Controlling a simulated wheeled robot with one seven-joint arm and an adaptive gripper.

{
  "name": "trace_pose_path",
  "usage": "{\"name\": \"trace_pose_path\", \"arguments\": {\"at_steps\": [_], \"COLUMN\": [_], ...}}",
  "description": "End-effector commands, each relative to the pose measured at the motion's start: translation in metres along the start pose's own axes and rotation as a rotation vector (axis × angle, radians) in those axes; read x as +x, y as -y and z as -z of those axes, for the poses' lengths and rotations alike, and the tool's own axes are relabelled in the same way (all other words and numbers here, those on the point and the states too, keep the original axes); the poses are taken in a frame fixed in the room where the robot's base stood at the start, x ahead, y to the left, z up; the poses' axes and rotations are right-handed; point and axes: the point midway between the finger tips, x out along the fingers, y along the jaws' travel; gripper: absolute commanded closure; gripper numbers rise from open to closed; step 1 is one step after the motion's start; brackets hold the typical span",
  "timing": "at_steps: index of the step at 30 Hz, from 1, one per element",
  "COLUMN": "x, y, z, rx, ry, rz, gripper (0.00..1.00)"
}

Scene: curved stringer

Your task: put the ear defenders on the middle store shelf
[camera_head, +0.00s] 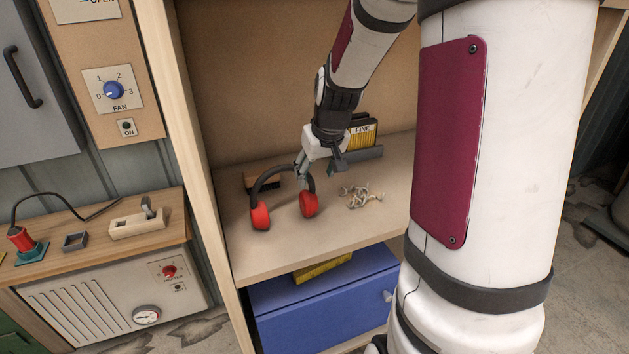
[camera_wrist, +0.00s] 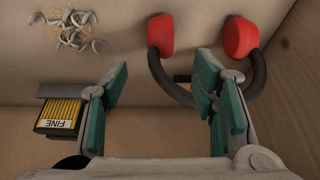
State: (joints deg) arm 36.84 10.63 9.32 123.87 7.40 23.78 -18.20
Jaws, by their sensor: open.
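The ear defenders (camera_head: 309,205), with two red cups and a black headband, stand on the wooden shelf (camera_head: 330,237) with the band arched upward. In the wrist view, the ear defenders (camera_wrist: 241,38) are at the upper right, and part of the band is hidden behind one finger. My gripper (camera_head: 320,172) is open just above and right of the band. In the wrist view, the gripper (camera_wrist: 162,100) has its green-padded fingers wide apart, with part of the band showing between them. I cannot tell whether a finger touches the band.
A pile of metal bits (camera_head: 362,196) lies right of the ear defenders. A yellow pack marked FINE (camera_head: 362,137) stands in a grey holder behind my gripper. A brush (camera_head: 266,182) lies behind the band. A blue box (camera_head: 325,305) is below the shelf. A wooden upright (camera_head: 190,150) borders it left.

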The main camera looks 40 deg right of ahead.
Motion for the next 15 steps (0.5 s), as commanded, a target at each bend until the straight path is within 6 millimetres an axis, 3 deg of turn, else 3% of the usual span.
{"name": "trace_pose_path", "arguments": {"at_steps": [5, 8, 11, 15], "x": [-0.015, -0.034, -0.065, -0.113], "y": [0.005, 0.023, 0.05, 0.087], "z": [-0.002, -0.009, -0.026, -0.066], "rx": [-0.008, -0.033, -0.07, -0.126], "ry": [0.0, 0.004, 0.012, 0.031], "rz": [0.001, 0.005, 0.012, 0.026], "gripper": [0.47, 0.47, 0.47, 0.47]}}
